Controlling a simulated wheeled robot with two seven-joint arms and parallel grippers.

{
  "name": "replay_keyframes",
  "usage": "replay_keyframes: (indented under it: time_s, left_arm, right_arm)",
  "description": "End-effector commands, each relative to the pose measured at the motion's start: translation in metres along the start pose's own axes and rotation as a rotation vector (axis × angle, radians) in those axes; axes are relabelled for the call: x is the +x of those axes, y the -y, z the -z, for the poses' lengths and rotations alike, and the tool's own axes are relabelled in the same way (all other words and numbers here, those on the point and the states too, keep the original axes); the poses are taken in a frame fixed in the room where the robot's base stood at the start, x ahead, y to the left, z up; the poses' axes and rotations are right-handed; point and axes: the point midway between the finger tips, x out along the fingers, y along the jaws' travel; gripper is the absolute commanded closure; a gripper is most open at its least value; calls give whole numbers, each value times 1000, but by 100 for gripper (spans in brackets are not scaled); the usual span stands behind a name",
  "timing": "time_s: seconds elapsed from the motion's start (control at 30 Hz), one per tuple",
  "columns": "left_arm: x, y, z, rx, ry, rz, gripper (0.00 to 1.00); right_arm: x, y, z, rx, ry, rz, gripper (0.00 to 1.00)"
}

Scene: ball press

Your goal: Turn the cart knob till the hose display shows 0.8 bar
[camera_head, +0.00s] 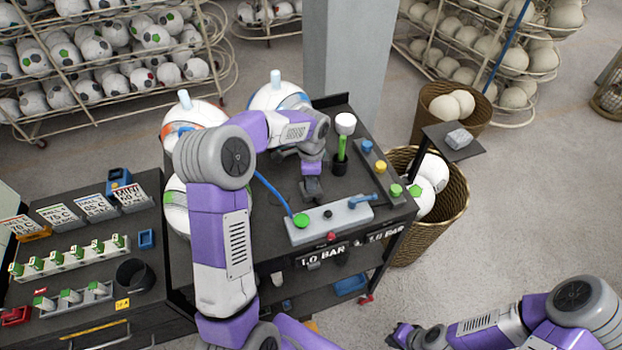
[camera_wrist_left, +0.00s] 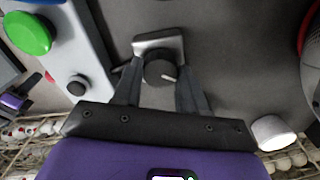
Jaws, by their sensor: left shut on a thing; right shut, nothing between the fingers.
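The cart (camera_head: 262,225) has a dark top. My left gripper (camera_head: 312,188) is lowered onto it, behind the pale grey panel bar. In the left wrist view its fingers (camera_wrist_left: 160,75) are shut on a round dark knob (camera_wrist_left: 158,70) with a pale mark; in the head view the gripper hides the knob. Two displays hang on the cart's front: the left one (camera_head: 322,258) reads 1.0 BAR, and the right one (camera_head: 385,233) appears to read 1.0 BAR. I cannot tell which belongs to the hose. My right gripper (camera_head: 400,335) is shut and empty, low, away from the cart.
The grey bar (camera_head: 340,219) carries a green button (camera_head: 300,221), a small black knob (camera_head: 327,213) and a blue hose. A green pump-like piece (camera_head: 341,150) stands behind. Balls sit at the cart's left. A side table and wicker baskets flank it.

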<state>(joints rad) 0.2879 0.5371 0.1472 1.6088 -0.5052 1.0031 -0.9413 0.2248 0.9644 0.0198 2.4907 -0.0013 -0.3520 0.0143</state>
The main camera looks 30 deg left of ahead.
Motion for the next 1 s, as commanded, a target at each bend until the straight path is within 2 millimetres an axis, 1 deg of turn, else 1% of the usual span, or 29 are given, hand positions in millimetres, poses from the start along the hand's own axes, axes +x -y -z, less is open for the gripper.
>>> replay_keyframes:
  time_s: [0.2, 0.43, 0.63, 1.0]
  left_arm:
    - [-1, 1, 1, -156, -2, 4, 89]
    - [-1, 1, 1, -264, -3, 4, 89]
    - [-1, 1, 1, -308, -3, 4, 89]
    - [-2, 2, 1, -318, -3, 4, 89]
  right_arm:
    - [2, -1, 0, 0, 0, 0, 100]
    - [3, -1, 0, 0, 0, 0, 100]
    - [3, -1, 0, 0, 0, 0, 100]
    - [3, -1, 0, 0, 0, 0, 100]
